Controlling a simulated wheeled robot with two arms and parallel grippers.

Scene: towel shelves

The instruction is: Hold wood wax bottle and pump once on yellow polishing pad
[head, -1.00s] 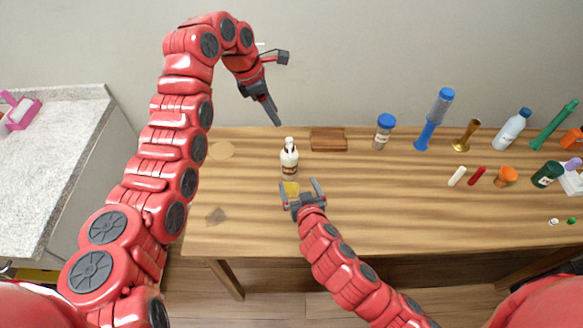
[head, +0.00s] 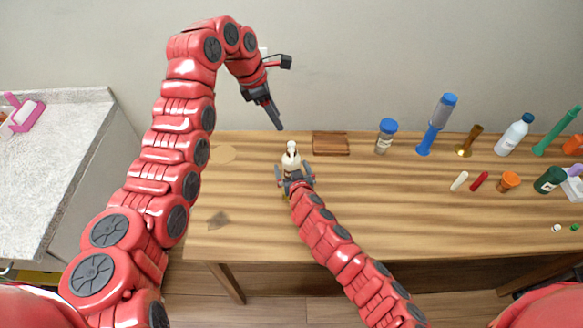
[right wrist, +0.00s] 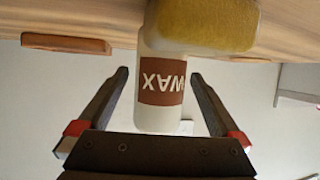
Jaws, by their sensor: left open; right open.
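The white wood wax bottle (head: 291,160) with a pump top stands upright on the table. Its brown WAX label shows upside down on the bottle in the right wrist view (right wrist: 161,85). My right gripper (head: 294,169) is open, with a finger on each side of the bottle; it also shows in the right wrist view (right wrist: 160,75). The yellow polishing pad (right wrist: 205,22) is large at the top of the right wrist view, partly covering the bottle. In the head view my right gripper mostly hides it. My left gripper (head: 277,126) is open and empty, raised behind the bottle.
A brown wooden block (head: 331,144) lies right of the bottle. A blue-lidded jar (head: 386,136) and several bottles and small items stand farther right on the wooden table (head: 390,210). The table's middle front is clear.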

